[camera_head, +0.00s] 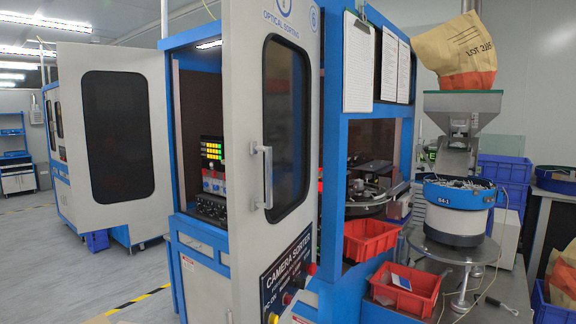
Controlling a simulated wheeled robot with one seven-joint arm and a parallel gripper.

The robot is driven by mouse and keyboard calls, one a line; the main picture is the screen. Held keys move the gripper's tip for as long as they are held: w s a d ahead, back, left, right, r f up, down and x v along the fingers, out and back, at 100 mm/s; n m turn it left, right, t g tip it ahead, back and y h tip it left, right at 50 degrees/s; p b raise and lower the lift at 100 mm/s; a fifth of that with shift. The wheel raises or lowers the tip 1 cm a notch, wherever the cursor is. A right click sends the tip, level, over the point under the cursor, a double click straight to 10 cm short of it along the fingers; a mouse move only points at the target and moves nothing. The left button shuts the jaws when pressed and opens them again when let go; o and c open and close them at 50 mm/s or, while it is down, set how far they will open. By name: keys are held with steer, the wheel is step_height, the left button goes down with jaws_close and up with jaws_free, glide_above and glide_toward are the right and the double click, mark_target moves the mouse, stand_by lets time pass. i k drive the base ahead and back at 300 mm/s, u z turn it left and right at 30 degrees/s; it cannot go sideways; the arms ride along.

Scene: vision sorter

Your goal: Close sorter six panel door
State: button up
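The sorter (340,130) is a blue and white cabinet labelled "OPTICAL SORTING" and "CAMERA SORTER", with a number that looks like 6 at its top. Its white panel door (235,150) has a dark window and a vertical metal handle (266,177). The door stands open, swung out towards me. To its left the opening shows a control panel (213,180) with a lit display and rows of knobs. My gripper is not in view.
Another white cabinet door (115,140) with a dark window stands open at the left. Red bins (370,238) and a feeder bowl (456,205) are at the right. The grey floor (50,260) at the left is clear, with a yellow-black stripe.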

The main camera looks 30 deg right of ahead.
mark_target(271, 59)
steer(key=z, duration=0.8)
steer(key=i, duration=0.5)
